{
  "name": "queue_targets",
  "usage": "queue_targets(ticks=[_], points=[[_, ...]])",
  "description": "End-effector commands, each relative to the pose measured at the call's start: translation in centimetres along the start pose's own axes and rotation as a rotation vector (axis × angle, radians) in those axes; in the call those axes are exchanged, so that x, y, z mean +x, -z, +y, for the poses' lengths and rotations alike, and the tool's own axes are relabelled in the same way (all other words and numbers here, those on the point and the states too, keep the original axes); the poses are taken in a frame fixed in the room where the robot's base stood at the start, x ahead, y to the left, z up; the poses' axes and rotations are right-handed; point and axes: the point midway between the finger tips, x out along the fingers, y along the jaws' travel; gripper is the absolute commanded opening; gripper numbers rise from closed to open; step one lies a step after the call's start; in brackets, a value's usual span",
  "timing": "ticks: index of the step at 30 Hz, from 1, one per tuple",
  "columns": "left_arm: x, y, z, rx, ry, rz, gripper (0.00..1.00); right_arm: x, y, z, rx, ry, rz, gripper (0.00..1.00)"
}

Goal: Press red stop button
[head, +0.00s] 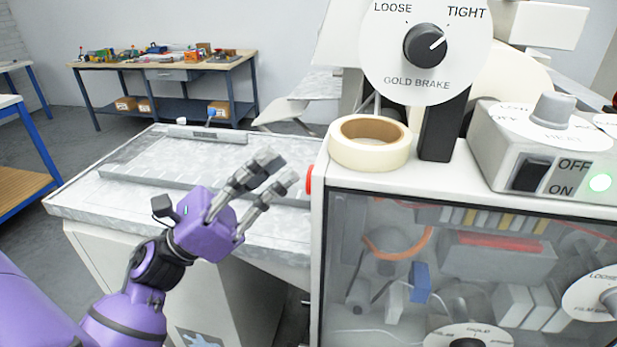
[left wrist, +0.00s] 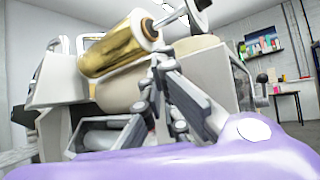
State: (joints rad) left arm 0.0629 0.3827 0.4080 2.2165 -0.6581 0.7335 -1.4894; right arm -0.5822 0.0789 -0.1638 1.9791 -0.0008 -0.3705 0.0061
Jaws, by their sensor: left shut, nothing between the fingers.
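The red stop button (head: 309,178) sticks out from the left side of the white machine (head: 319,240), near its top edge. My left gripper (head: 279,169) is just left of the button, with its fingers pointing toward it. A small gap seems to show between the fingertips and the button. The left gripper is shut and empty; its fingers also show in the left wrist view (left wrist: 161,64). I cannot make out the button in the left wrist view. My right gripper is not in view.
A tape roll (head: 369,143) and a control box (head: 540,150) sit on top of the machine. A grey metal bed (head: 150,190) lies below and left of my gripper. In the left wrist view, a gold roll (left wrist: 118,45) is beyond the fingers. A workbench (head: 165,65) stands behind.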

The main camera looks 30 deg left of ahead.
Motion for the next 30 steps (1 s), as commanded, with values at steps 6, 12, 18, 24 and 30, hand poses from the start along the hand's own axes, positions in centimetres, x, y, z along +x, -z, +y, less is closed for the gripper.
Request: queue_targets(ticks=[6, 12, 18, 24, 30], points=[[0.33, 0.25, -0.25, -0.001, 0.0, -0.001, 0.0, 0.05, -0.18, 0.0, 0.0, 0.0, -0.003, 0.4], [0.61, 0.46, -0.44, 0.0, 0.0, 0.0, 0.0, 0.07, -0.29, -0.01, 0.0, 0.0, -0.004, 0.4], [0.61, 0.44, -0.44, 0.0, 0.0, 0.0, 0.0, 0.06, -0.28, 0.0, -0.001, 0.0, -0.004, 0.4], [0.68, 0.5, -0.5, 0.0, 0.0, 0.0, 0.0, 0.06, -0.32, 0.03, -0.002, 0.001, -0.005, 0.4], [0.84, 0.62, -0.62, 0.0, 0.0, 0.0, 0.0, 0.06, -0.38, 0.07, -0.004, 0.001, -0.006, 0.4]])
